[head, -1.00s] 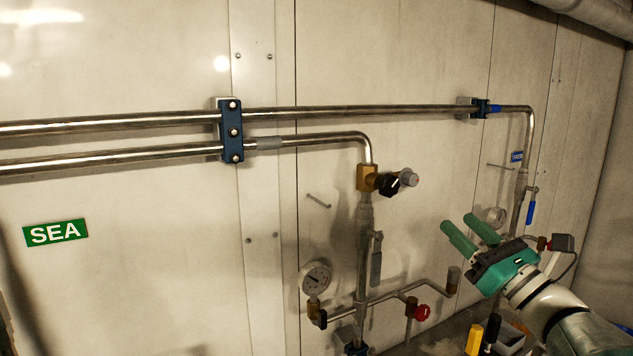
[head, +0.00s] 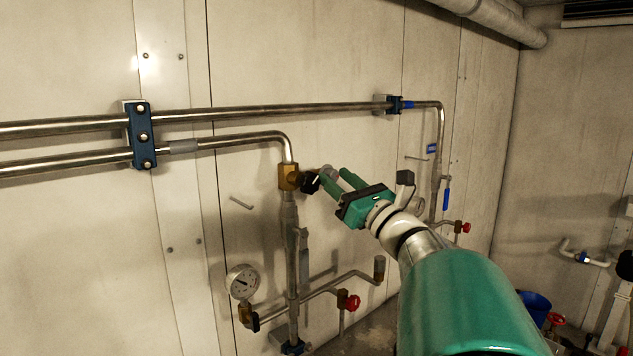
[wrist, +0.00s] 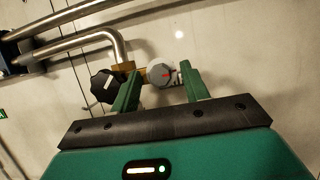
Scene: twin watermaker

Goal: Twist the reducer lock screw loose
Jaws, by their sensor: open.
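The reducer is a brass body (head: 288,177) on the vertical pipe below the bend. Which of these is the lock screw is not labelled. My gripper (head: 337,177) is open, with its green fingers pointing at the reducer from the right. In the wrist view, the grey knob shows between the fingertips (wrist: 159,82), and the black knob (wrist: 102,86) lies outside the left finger. I cannot tell whether the fingers touch anything.
Two steel pipes (head: 230,114) run along the wall, held by a blue clamp (head: 143,136). Below the reducer are a pressure gauge (head: 242,282) and a red valve knob (head: 351,302). A blue bucket (head: 535,306) stands at lower right.

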